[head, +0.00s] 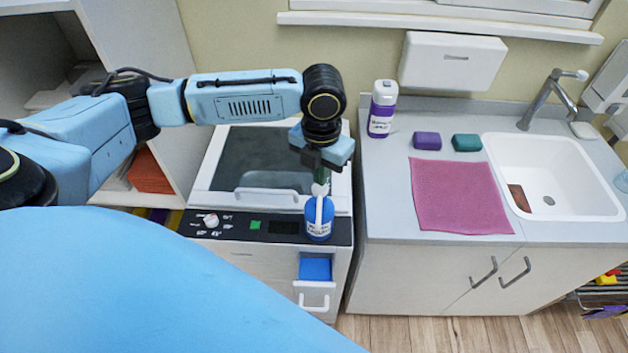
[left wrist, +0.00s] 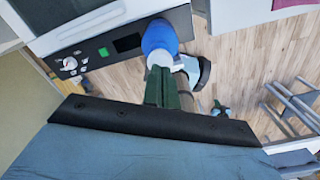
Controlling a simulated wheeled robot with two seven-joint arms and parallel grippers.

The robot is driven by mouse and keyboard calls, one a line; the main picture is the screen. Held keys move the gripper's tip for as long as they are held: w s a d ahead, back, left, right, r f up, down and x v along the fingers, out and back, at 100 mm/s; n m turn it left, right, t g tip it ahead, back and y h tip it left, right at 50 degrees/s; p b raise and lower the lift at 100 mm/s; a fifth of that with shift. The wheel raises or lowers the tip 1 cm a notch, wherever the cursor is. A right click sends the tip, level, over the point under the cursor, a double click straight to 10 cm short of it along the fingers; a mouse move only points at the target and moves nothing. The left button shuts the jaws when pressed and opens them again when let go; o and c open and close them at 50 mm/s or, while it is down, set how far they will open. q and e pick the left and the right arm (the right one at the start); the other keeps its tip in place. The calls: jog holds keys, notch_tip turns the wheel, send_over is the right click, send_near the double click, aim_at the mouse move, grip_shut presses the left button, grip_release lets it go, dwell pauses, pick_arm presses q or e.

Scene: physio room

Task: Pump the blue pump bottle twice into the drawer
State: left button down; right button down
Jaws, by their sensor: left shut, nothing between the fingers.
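The blue pump bottle (head: 319,224) stands upright at the front right edge of the washing machine's dark control panel. Its white pump head (head: 320,190) has a spout pointing toward the front, on the side of the drawer. The small drawer (head: 315,300) below is pulled open, with a blue inside. My left gripper (head: 321,180) is shut and empty, pointing down just above the pump head; whether it touches cannot be told. In the left wrist view the green closed fingers (left wrist: 162,90) partly cover the pump, with the blue bottle (left wrist: 159,37) beyond. My right gripper is not in view.
The washing machine (head: 272,268) stands between an open shelf (head: 150,205) and a sink counter (head: 395,225). The counter holds a purple-labelled bottle (head: 382,108), a purple block (head: 427,140), a teal block (head: 467,142) and a magenta cloth (head: 458,195).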

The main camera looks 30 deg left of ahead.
aim_at(320, 188)
pick_arm(q)
jog(key=shift+f, duration=0.2)
dwell(0.4)
jog(key=shift+f+b, duration=0.4)
jog(key=shift+f, duration=0.95)
jog(key=shift+r, duration=0.1)
jog(key=shift+r+p, duration=1.45)
jog(key=shift+p, duration=0.25)
notch_tip(320, 188, up, 5)
jog(key=p, duration=0.5)
jog(key=shift+f, duration=0.15)
jog(key=shift+r, duration=0.65)
